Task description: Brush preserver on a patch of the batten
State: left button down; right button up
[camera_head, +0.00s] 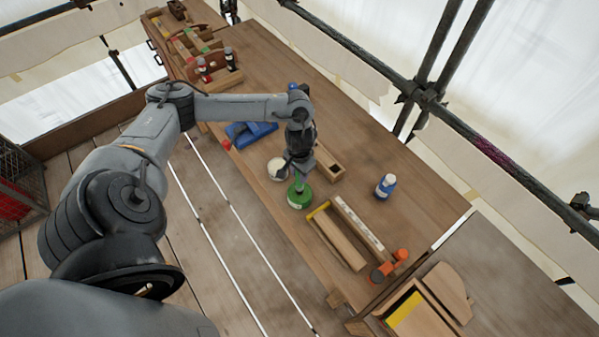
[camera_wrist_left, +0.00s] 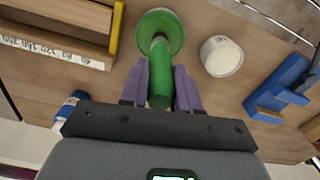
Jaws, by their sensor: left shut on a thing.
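My left gripper (camera_head: 300,172) is shut on a green handle (camera_wrist_left: 159,90), apparently the brush's, between purple fingers in the wrist view. Its lower end runs to a green round pot (camera_head: 299,197), which also shows in the wrist view (camera_wrist_left: 160,22). The bristles are hidden, and I cannot tell whether they are inside the pot. The wooden batten (camera_head: 340,242) appears to lie to the right of the pot, beside a yellow end piece (camera_head: 318,210) and a white marked scale (camera_head: 362,226). My right gripper is not in view.
A white cup (camera_head: 277,169) stands close left of the pot. A blue tool (camera_head: 250,133) lies farther left. A wooden box (camera_head: 329,166), a blue-and-white bottle (camera_head: 386,186) and an orange-and-black tool (camera_head: 389,265) are on the bench (camera_head: 335,120). The bench beyond the bottle is clear.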

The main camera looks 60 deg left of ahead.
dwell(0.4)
pick_arm(q)
jog(key=shift+p, duration=0.45)
dwell(0.6)
jog(key=shift+f, duration=0.1)
dwell(0.6)
notch_tip(320, 180, up, 3)
jog(key=p, duration=0.4)
jog(key=shift+r, duration=0.2)
notch_tip(320, 180, up, 4)
jog(key=p, duration=0.5)
jog(key=shift+f, duration=0.1)
